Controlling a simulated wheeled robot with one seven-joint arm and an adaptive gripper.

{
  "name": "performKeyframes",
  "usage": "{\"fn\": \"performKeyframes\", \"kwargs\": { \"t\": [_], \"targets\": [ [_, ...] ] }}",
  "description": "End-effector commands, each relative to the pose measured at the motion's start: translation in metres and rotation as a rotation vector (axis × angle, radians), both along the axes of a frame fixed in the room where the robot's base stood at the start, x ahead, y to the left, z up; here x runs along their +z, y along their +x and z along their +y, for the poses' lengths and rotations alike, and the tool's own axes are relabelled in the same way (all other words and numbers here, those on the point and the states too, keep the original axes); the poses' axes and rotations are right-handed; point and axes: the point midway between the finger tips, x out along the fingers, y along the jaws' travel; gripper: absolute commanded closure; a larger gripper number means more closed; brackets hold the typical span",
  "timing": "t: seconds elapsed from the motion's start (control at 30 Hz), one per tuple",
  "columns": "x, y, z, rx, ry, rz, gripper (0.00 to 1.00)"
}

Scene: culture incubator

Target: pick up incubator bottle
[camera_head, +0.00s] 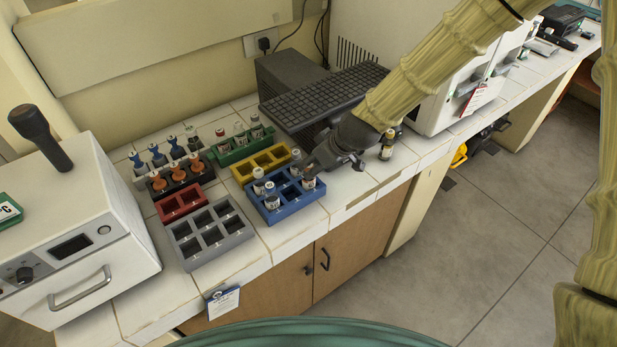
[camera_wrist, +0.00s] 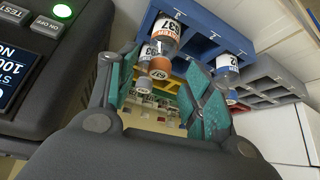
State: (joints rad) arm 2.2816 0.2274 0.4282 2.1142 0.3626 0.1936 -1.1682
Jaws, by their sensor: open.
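Several small labelled bottles stand in the blue rack (camera_head: 277,217). One with an orange cap (camera_head: 309,178) is at its right corner, next to my gripper (camera_head: 322,165). In the wrist view an orange-capped bottle (camera_wrist: 167,28) with an orange-edged label shows beyond and between the teal finger pads of my gripper (camera_wrist: 162,62), which are apart. I cannot tell whether they touch it. An amber bottle (camera_head: 387,146) stands on the counter right of my gripper. Which bottle is the incubator bottle is unclear.
A grey rack (camera_head: 210,232), red rack (camera_head: 183,203), yellow rack (camera_head: 262,164) and green rack (camera_head: 232,156) stand close by. A dark ridged device (camera_head: 322,98) is behind my gripper; a dark panel (camera_wrist: 50,70) is close in the wrist view. The front counter edge is near.

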Motion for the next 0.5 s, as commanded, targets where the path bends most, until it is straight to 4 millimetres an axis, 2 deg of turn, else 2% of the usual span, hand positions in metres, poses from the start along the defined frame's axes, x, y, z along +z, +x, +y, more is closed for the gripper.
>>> {"fn": "performKeyframes", "kwargs": {
  "t": [0.3,0.5],
  "targets": [
    [-0.018,0.008,0.008,0.000,0.000,0.000,0.50],
    [-0.022,0.009,0.010,0.000,0.000,0.000,0.50]
  ]
}}
